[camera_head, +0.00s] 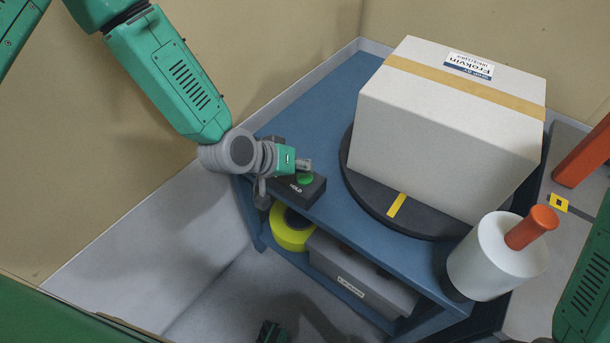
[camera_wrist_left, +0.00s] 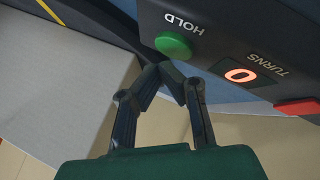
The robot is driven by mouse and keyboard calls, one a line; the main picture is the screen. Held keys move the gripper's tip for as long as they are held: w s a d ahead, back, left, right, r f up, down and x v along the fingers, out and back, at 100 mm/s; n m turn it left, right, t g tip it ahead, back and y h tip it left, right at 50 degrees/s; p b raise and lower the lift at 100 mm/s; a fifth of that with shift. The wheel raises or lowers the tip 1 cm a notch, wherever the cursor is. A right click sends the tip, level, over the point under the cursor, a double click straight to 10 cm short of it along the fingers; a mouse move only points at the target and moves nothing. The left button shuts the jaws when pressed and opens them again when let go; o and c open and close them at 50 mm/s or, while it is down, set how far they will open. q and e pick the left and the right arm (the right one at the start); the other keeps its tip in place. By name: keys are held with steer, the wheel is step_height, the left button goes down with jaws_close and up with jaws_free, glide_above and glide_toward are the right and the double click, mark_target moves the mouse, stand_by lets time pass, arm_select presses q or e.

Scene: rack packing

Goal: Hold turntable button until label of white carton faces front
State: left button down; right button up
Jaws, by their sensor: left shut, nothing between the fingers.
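The white carton (camera_head: 445,130) sits on the dark round turntable (camera_head: 360,195), a band of tan tape across it. Its top carries a blue-and-white label (camera_head: 470,66) with upside-down print; the two side faces I see are plain. A yellow mark (camera_head: 396,205) is on the turntable's front. The dark button box (camera_head: 290,192) has a green HOLD button (camera_head: 305,178), also in the left wrist view (camera_wrist_left: 173,45). My left gripper (camera_head: 303,164) is shut and empty, its fingertips (camera_wrist_left: 170,74) right by the green button. I cannot tell whether they touch it.
The box also has a TURNS display (camera_wrist_left: 240,75) reading 0 and a red button (camera_wrist_left: 298,107). A white roll with an orange handle (camera_head: 497,255) stands at the blue table's (camera_head: 318,105) right corner. Yellow tape (camera_head: 291,231) and a grey case (camera_head: 358,275) lie on the shelf below.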

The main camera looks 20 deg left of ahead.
mark_target(304, 177)
arm_select(q)
steer(key=shift+f, duration=0.1)
steer(key=shift+f, duration=0.3)
steer(key=shift+f+b, duration=0.35)
steer(key=shift+f, duration=0.05)
stand_by(0.7)
steer(key=shift+s, duration=0.1)
stand_by(2.1)
steer(key=shift+r+p, duration=0.8)
steer(key=shift+r, duration=0.1)
step_height(304, 177, up, 5)
steer(key=p, duration=0.4)
